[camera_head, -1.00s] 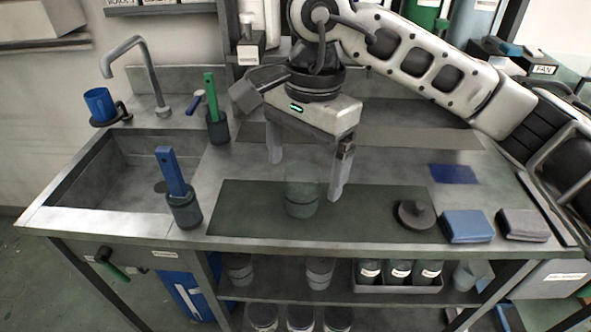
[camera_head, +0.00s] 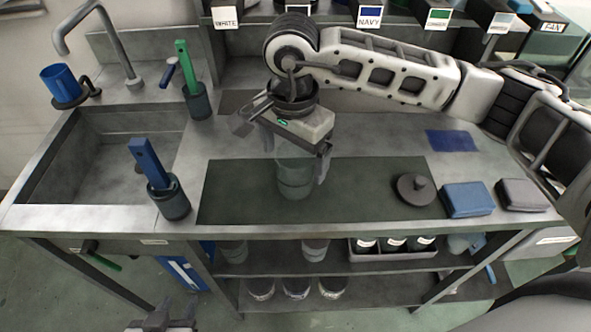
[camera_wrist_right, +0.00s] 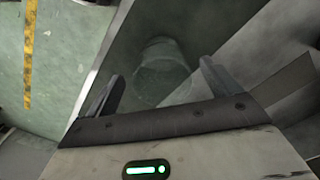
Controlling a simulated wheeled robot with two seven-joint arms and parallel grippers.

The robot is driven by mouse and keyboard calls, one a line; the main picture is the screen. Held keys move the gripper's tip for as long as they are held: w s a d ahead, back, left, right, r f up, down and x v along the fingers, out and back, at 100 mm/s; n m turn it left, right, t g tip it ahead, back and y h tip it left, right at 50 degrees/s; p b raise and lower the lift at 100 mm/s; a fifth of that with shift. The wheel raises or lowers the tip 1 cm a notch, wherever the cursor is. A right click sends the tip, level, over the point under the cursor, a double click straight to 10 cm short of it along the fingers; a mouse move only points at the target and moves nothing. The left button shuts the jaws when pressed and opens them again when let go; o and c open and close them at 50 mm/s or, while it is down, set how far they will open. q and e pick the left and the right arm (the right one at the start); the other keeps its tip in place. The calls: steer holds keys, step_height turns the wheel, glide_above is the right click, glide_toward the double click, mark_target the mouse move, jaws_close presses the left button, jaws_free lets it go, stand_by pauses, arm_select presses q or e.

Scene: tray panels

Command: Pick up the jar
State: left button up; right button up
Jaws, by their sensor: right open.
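The jar (camera_head: 295,182) is clear glass and stands upright on the dark green mat (camera_head: 235,200) on the worktop. It also shows in the right wrist view (camera_wrist_right: 161,75), ahead of the fingers. My right gripper (camera_head: 298,168) is over the jar, pointing down, with its body close above it. In the wrist view its open fingers (camera_wrist_right: 160,75) lie on either side of the jar, with gaps on both sides. In the head view one finger shows right of the jar; the other is hard to make out. My left gripper (camera_head: 163,322) is partly cut off at the bottom edge.
A round dark lid (camera_head: 415,188) with a knob lies on the mat's right end. Blue (camera_head: 467,199) and grey (camera_head: 521,194) folded cloths are further right. A holder with a blue-handled tool (camera_head: 171,203) stands left, beside the sink (camera_head: 100,200). The mat's front is clear.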

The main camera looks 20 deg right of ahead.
mark_target(296, 168)
steer(key=f, duration=0.1)
steer(key=f+p, duration=0.1)
steer(key=f, duration=0.2)
steer(key=shift+w+d+f, duration=0.2)
steer(key=shift+w+d, duration=0.1)
steer(key=shift+f, duration=0.3)
steer(key=c, duration=1.2)
steer(key=shift+c, duration=0.2)
steer(key=shift+r, duration=0.1)
